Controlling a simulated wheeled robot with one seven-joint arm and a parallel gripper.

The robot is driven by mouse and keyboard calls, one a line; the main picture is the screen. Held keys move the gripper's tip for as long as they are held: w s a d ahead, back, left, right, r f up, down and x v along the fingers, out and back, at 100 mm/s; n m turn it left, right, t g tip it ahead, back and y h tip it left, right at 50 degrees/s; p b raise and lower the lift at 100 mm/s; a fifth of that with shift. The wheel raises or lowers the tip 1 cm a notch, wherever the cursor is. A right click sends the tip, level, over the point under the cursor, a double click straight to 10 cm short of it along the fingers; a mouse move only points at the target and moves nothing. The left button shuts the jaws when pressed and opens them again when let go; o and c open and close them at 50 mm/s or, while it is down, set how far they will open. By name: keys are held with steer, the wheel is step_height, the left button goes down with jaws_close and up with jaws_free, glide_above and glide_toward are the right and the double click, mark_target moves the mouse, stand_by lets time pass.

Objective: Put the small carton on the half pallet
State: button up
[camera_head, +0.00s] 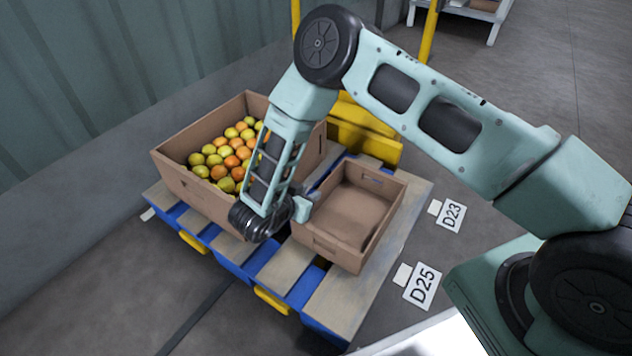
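The small carton (343,243) is an empty, open brown box. It shows upright over the right part of the half pallet (282,268), which has wooden boards and blue sides. Its underside is hidden, so I cannot tell whether it rests fully on the boards. My gripper (299,208) is at the carton's left wall, near the rim. My wrist hides most of the fingers, and I cannot tell whether they are closed on the wall.
A yellow structure (365,137) stands behind. Floor labels D23 (450,215) and D25 (421,287) lie right of the pallet. A corrugated wall (90,75) rises at left.

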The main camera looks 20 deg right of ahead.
steer(key=p+v, duration=0.2)
steer(key=v, duration=0.2)
steer(key=shift+s+a+r, duration=0.15)
steer(key=shift+a+r, duration=0.1)
steer(key=shift+r, duration=0.05)
steer(key=shift+s+a+r, duration=0.15)
steer(key=shift+s+a, duration=0.15)
steer(key=shift+a, duration=0.15)
